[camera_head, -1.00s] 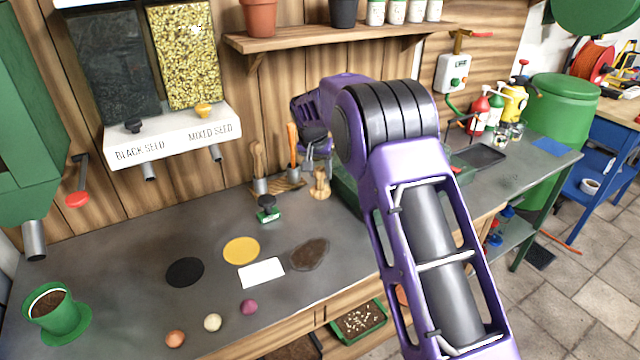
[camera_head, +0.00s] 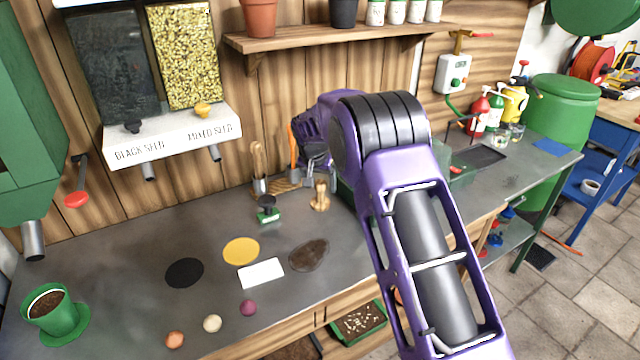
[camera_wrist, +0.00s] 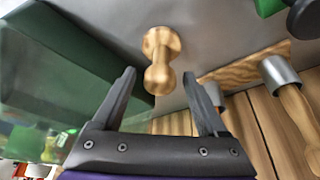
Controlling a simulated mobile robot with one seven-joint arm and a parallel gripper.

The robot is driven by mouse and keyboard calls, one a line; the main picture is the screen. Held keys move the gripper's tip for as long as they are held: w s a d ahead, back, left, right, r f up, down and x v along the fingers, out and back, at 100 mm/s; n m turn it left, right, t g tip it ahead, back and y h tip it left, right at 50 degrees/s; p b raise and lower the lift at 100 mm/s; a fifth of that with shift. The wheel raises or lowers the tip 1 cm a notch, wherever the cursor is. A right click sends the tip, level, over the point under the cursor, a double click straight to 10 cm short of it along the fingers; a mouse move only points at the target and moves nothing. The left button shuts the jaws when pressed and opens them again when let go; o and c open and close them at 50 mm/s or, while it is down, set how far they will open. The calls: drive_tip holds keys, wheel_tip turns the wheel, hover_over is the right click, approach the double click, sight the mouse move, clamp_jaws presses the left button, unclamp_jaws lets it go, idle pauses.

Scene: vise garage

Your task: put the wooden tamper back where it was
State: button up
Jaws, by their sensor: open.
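The wooden tamper (camera_head: 320,197) stands on the grey bench, just in front of the right end of the wooden tool holder (camera_head: 284,185). In the wrist view the tamper (camera_wrist: 160,58) is a pale wooden piece with a round knob and a wider end, upper middle, beyond the gap between the fingertips. My gripper (camera_wrist: 166,88) is open, with no contact with the tamper visible. In the head view my gripper (camera_head: 318,160) hangs just behind and above the tamper, partly hidden by my arm. The holder also shows in the wrist view (camera_wrist: 240,62).
Wooden-handled tools (camera_head: 258,168) stand at the holder. A green stamp-like tool (camera_head: 268,211) stands left of the tamper. A green translucent bin (camera_wrist: 60,70) is close to the gripper in the wrist view. The wooden wall is behind; the bench's left middle holds flat patches and small balls.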

drive_tip(key=shift+r, duration=0.1)
drive_tip(key=shift+r, duration=0.25)
drive_tip(key=v, duration=1.1)
drive_tip(key=shift+r, duration=0.3)
drive_tip(key=shift+s, duration=0.1)
